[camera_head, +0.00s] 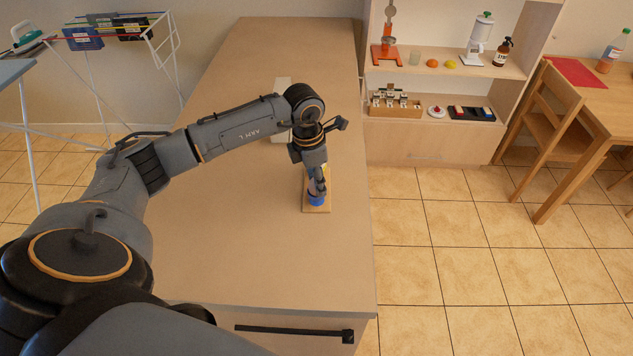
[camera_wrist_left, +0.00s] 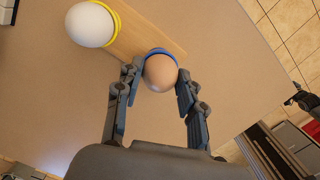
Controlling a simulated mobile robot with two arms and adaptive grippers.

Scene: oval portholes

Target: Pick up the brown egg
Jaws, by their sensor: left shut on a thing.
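The brown egg (camera_wrist_left: 160,73) sits upright in a blue egg cup (camera_wrist_left: 158,51) on a narrow wooden board (camera_wrist_left: 128,42). In the left wrist view my left gripper (camera_wrist_left: 160,80) has one finger on each side of the egg and is shut on it. A white egg (camera_wrist_left: 89,24) stands in a yellow cup (camera_wrist_left: 107,8) on the same board. In the head view the left gripper (camera_head: 318,190) points down over the blue cup (camera_head: 317,200) and the board (camera_head: 316,210); the brown egg is mostly hidden there.
The board lies near the right edge of a long counter (camera_head: 250,245), whose front part is clear. A pale flat object (camera_head: 283,84) lies behind my arm. A shelf unit (camera_head: 440,141) stands at the right, and a drying rack (camera_head: 92,80) at the left.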

